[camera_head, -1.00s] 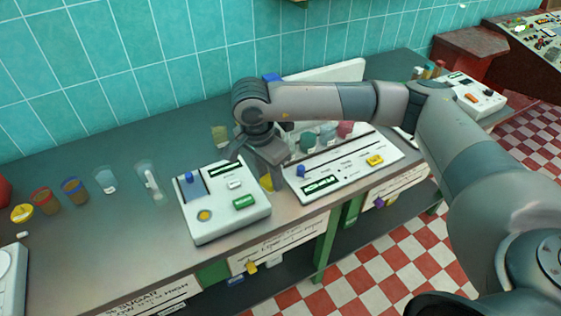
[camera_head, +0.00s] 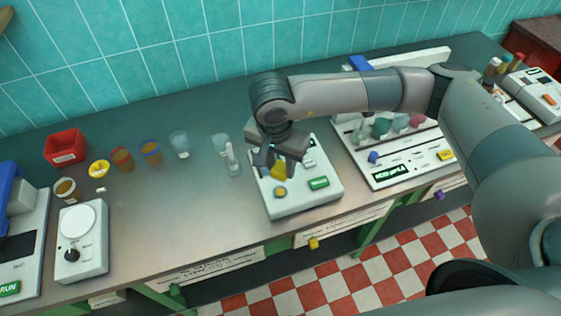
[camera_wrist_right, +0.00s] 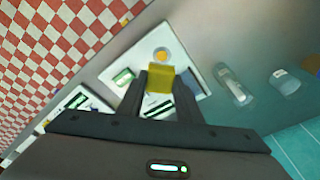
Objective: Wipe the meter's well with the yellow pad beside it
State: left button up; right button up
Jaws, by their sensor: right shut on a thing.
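The meter (camera_head: 318,200) is a white box with a green button and a round orange-yellow spot, standing on the grey counter in the head view. It also shows in the right wrist view (camera_wrist_right: 190,48). My right gripper (camera_head: 277,168) is over the left rear part of the meter. It is shut on the yellow pad (camera_wrist_right: 160,79), which sits between the fingertips. The pad also shows in the head view (camera_head: 279,174), just behind the round spot. The gripper hides part of the meter's top, and I cannot tell whether the pad touches it. My left gripper is out of view.
A clear tube in a holder (camera_head: 232,160) stands close left of the meter. Clear and brown cups (camera_head: 151,153) and a red bin (camera_head: 66,148) are farther left. A white panel device (camera_head: 405,165) stands to the right.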

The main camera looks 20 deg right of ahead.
aim_at(280, 176)
jog(key=shift+a+f, duration=0.1)
jog(key=shift+f, duration=0.8)
jog(key=shift+f+b, duration=0.4)
jog(key=shift+f, duration=0.85)
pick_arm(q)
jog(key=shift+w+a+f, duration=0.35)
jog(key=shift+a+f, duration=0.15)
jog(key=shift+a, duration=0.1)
pick_arm(e)
jog(key=shift+f, duration=0.4)
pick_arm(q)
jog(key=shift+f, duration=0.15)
pick_arm(e)
jog(key=shift+w, duration=0.15)
